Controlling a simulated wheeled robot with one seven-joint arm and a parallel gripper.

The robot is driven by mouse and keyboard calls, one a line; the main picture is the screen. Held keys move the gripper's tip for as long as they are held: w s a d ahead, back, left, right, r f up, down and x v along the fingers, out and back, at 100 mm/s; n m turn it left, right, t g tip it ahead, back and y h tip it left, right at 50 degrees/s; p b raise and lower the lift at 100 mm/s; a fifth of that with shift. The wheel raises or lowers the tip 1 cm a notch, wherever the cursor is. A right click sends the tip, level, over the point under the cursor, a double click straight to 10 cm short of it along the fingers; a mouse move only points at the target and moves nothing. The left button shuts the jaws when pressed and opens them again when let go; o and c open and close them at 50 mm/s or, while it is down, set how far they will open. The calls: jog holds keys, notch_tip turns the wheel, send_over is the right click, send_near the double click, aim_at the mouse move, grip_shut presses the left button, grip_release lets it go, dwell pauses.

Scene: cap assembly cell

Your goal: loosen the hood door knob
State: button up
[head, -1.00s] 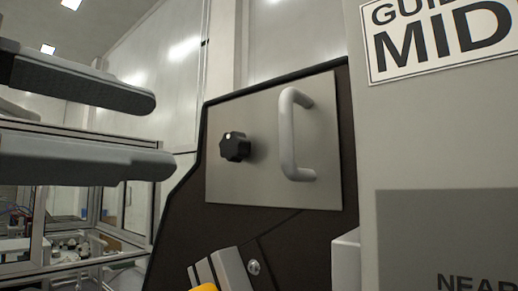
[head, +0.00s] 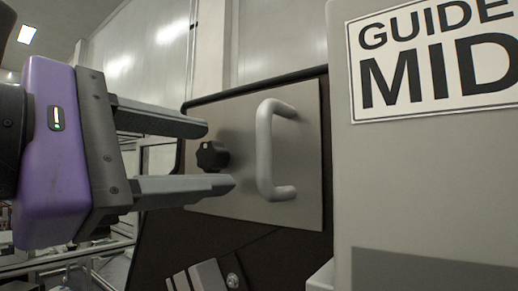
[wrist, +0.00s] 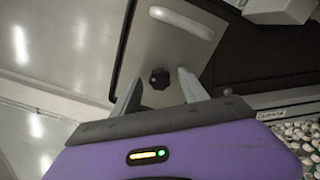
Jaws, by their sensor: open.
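The black lobed knob (head: 212,156) sits on a grey metal door plate (head: 305,215), left of a pale vertical handle (head: 265,150). My gripper (head: 220,157), with a purple body, is open, one finger above and one below the knob in the head view. In the wrist view the knob (wrist: 159,78) shows between the two fingertips (wrist: 158,84), apparently a little beyond them. I cannot tell whether either finger touches it. The handle also shows in the wrist view (wrist: 181,20).
A grey housing (head: 410,190) with a "GUIDE MID" sign (head: 435,60) stands close on the right. A dark panel surrounds the door plate. In the wrist view, a bin of many small pale parts (wrist: 300,135) lies at the lower right.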

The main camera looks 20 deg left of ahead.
jog(key=shift+c, duration=0.4)
grip_shut()
